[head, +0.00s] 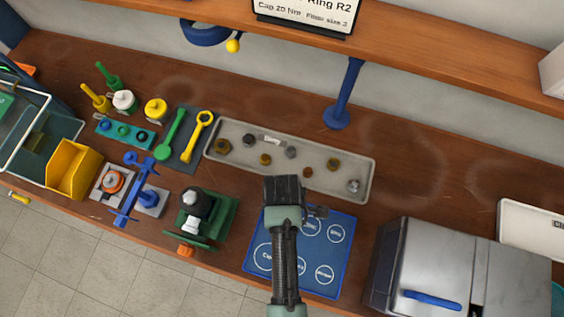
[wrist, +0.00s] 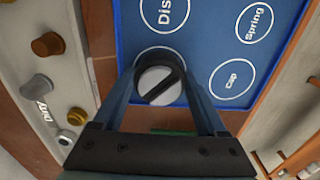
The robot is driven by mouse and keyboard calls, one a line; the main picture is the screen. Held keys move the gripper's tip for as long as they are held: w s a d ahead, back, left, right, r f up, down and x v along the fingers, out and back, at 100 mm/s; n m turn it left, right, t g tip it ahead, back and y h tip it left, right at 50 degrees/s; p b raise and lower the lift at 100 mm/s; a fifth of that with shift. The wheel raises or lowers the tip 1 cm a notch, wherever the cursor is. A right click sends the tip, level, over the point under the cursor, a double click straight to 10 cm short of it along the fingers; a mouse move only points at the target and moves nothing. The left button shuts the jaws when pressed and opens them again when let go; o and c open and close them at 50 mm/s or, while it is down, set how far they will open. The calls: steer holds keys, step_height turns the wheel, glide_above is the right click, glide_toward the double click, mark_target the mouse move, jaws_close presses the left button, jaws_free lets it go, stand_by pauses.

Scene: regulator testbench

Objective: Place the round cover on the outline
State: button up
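A round grey-white cover (wrist: 159,86) with a dark bar across its face is between my gripper's fingertips in the wrist view. My gripper (wrist: 160,80) appears shut on it, a finger against each side. The blue mat (wrist: 200,40) lies below, with white outlines. A white arc of one outline shows just beyond the cover; I cannot tell the gap between cover and mat. Other outlines read Spring (wrist: 255,20) and Cap (wrist: 232,80). In the head view my gripper (head: 316,212) is over the back edge of the mat (head: 285,284), and the cover is mostly hidden.
A grey tray (head: 222,129) with several small fittings lies behind the mat. A green stand (head: 213,232) with a dark and white part is left of the mat. A metal box (head: 455,262) with a blue handle stands to its right. A blue post (head: 343,95) rises behind.

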steer(key=shift+o, duration=0.8)
step_height(320, 180, up, 12)
steer(key=w+r+m+t, duration=0.4)
steer(key=w+r+t, duration=0.4)
steer(key=w+r, duration=0.75)
steer(key=w+r+m+t, duration=0.2)
steer(key=w+r+t, duration=0.1)
steer(key=r, duration=0.4)
steer(key=w+r+m+t, duration=0.1)
steer(key=w+r+t, duration=0.2)
steer(key=r, duration=0.5)
step_height(320, 180, up, 17)
steer(key=s+m+t, duration=0.1)
steer(key=m+t, duration=0.2)
steer(key=t, duration=0.3)
steer(key=s+r+m+t, duration=0.2)
steer(key=s+r, duration=0.3)
steer(key=r, duration=0.4)
steer(key=s+r+m+t, duration=0.2)
steer(key=s+r+t, duration=0.3)
steer(key=r, duration=0.4)
steer(key=shift+s, duration=0.45)
